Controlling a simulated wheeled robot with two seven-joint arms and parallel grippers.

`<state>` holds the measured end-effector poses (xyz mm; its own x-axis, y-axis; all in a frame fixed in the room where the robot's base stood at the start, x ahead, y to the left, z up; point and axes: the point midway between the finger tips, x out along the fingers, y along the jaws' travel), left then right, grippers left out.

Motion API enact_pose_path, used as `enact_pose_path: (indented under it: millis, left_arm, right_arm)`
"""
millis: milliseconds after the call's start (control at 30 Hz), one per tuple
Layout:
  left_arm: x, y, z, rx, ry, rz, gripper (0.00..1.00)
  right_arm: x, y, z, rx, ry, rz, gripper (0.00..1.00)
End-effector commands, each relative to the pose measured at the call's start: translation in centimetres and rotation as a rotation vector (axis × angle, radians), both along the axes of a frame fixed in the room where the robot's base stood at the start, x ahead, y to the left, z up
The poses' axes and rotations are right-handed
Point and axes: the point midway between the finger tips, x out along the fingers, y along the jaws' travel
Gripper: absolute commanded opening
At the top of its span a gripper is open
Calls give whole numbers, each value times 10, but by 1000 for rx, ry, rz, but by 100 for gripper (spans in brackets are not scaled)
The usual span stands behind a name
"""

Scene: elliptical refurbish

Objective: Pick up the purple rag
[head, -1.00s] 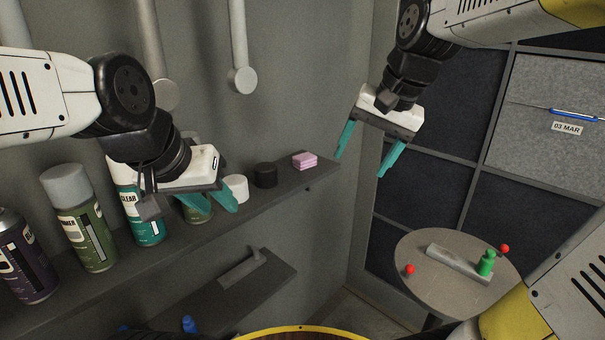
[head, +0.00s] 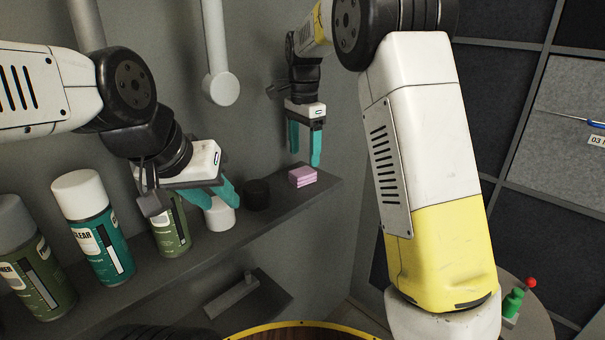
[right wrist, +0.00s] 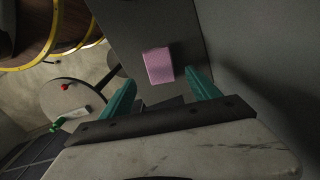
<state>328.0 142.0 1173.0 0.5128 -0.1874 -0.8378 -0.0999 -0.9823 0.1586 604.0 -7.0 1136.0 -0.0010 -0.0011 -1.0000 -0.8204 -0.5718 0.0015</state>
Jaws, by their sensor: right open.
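The purple rag (head: 302,177) is a small folded pink-purple stack on the right end of the grey wall shelf (head: 255,215). It also shows in the right wrist view (right wrist: 158,66), ahead of and between the fingertips, not touched. My right gripper (head: 304,160) is open and empty, fingers pointing down, just above or behind the rag in the head view. Its teal fingers also show in the right wrist view (right wrist: 160,84). My left gripper (head: 222,196) is over the shelf by the cans and the white cap; its finger gap is hard to make out.
Several spray cans, including a teal one (head: 95,232), line the shelf further left. A round table (head: 535,320) stands at the lower right.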

Motion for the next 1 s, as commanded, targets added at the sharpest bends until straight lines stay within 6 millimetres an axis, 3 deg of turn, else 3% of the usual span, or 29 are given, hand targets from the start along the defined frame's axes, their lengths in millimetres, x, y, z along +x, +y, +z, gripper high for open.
enact_pose_path:
  millis: [333,667,767,1000]
  left_arm:
    - [0,0,0,0,0,0,36]
    - [0,0,0,0,0,0,36]
    - [0,0,0,0,0,0,36]
    - [0,0,0,0,0,0,36]
  right_arm:
    - [-2,4,-48,-1,2,1,71]
    - [-1,4,-57,1,-2,2,71]
    - [-1,4,-57,1,-2,2,55]
    - [-1,4,-56,1,-2,2,8]
